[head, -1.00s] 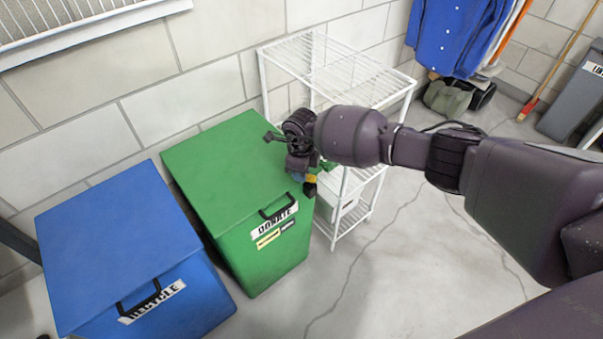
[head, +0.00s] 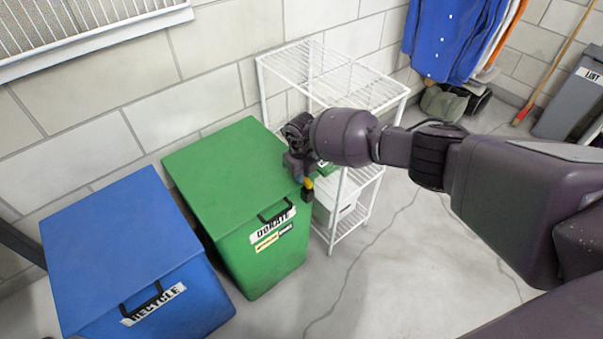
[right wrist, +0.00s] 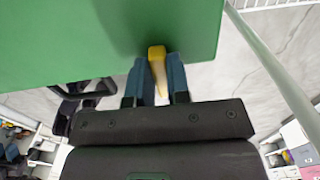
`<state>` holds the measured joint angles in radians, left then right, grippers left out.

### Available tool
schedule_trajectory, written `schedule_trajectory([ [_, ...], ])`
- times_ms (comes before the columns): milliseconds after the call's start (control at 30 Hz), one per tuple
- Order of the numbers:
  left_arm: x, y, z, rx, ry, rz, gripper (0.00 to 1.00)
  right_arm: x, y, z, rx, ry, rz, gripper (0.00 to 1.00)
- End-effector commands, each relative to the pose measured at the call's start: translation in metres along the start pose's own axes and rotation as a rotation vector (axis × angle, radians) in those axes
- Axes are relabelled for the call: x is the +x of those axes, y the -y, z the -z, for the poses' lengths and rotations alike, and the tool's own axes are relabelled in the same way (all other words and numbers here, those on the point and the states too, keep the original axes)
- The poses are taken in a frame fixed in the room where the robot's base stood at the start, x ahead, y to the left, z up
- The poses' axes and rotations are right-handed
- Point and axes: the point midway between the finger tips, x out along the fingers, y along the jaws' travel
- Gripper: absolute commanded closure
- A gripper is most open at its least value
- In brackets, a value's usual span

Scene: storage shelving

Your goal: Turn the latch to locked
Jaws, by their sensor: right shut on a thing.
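The green DONATE bin (head: 225,170) stands beside the white wire rack, its lid down. A small yellow latch handle (right wrist: 157,60) shows at the bin's edge in the right wrist view. A bit of yellow also shows beside the gripper in the head view (head: 308,184). My right gripper (right wrist: 157,74) is shut on the yellow handle, one blue-grey finger on each side of it. In the head view my right gripper (head: 302,178) is at the bin's right side. The latch's base and any lock markings are hidden. My left gripper is not in view.
A blue RECYCLE bin (head: 120,245) stands left of the green one. The white wire rack (head: 335,75) is close behind and right of my right gripper. Clothes (head: 445,40) hang at the back. The floor (head: 400,270) in front is clear.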

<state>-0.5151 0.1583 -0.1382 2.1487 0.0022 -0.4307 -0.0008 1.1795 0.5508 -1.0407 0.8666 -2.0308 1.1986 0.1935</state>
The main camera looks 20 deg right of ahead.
Motion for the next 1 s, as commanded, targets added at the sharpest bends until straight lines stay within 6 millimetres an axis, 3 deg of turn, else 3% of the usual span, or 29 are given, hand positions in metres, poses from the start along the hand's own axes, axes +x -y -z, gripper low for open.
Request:
schedule_trajectory([
  [367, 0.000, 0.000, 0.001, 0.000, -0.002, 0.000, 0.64, 0.001, 0.001, 0.000, 0.007, -0.001, 0.000, 1.00],
  [400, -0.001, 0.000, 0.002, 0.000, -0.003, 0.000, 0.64, 0.001, 0.001, 0.000, 0.007, -0.001, 0.000, 0.79],
  [533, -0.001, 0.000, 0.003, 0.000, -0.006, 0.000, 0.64, 0.001, 0.001, 0.000, 0.006, -0.001, 0.000, 0.59],
  [833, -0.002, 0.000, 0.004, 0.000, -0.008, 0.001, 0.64, -0.001, 0.000, 0.000, 0.004, 0.000, 0.000, 0.57],
  [1000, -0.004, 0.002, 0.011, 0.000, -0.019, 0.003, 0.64, -0.018, 0.001, -0.001, 0.004, 0.005, 0.002, 0.57],
])
